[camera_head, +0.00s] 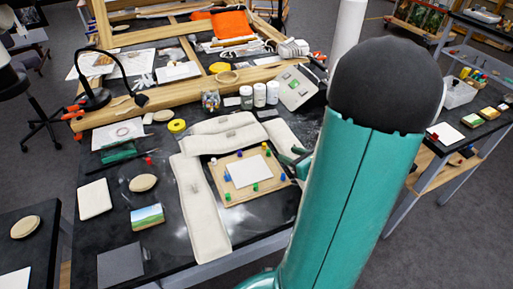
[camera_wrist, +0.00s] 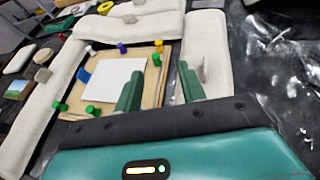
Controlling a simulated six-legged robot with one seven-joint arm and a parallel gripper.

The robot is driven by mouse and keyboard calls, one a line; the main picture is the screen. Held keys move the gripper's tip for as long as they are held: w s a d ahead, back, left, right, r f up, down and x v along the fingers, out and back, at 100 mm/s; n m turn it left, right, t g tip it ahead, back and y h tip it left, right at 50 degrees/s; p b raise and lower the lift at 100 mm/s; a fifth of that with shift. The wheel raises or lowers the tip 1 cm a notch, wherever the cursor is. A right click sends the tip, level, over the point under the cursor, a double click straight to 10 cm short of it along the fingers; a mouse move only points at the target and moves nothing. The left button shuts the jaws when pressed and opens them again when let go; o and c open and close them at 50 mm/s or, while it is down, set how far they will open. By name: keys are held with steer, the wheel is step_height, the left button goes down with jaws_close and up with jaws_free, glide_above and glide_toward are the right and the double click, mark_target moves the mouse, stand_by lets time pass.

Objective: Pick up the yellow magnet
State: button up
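A tan board (camera_head: 237,194) on the dark table holds a white sheet (camera_head: 247,171) with small coloured magnets around it. A small yellow magnet (camera_wrist: 158,46) appears at the board's far right corner in the wrist view, beside a green magnet (camera_wrist: 156,60). In the head view my arm hides most of the gripper.
Pale padded strips (camera_head: 201,208) lie around the board, with small grey blocks on them. Several white jars (camera_head: 246,97) and a yellow tape roll (camera_head: 177,126) stand behind. A black lamp (camera_head: 94,98) and a wooden frame (camera_head: 165,98) occupy the table's back left.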

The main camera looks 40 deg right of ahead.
mark_target(265, 144)
steer(key=x, duration=1.3)
steer(key=shift+w+a, duration=0.1)
steer(key=shift+w, duration=0.05)
jaws_close()
